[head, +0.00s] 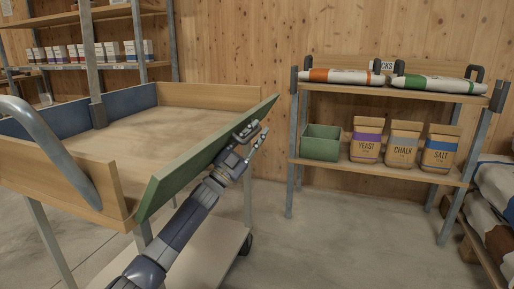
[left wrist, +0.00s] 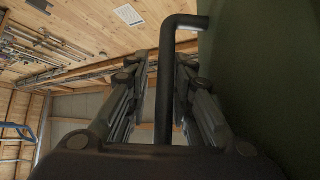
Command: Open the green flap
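The green flap (head: 180,177) forms the right side wall of the wooden tray on the cart. It stands about upright, with its ends close to the tray's front and back corners. It also shows as a dark green surface in the left wrist view (left wrist: 265,70). A dark bar handle (left wrist: 165,75) sticks out from it. My left gripper (head: 254,141) is at the flap's outer face, towards its far end. In the left wrist view, my left gripper's fingers (left wrist: 160,85) are spread on both sides of the handle bar, with gaps visible. My right gripper is not in view.
The wooden tray (head: 190,94) has a dark blue wall (head: 128,102) at the left and looks empty. A shelf rack (head: 340,169) with a green bin (head: 320,143), paper bags and sacks stands to the right. Open concrete floor (head: 340,235) lies between cart and rack.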

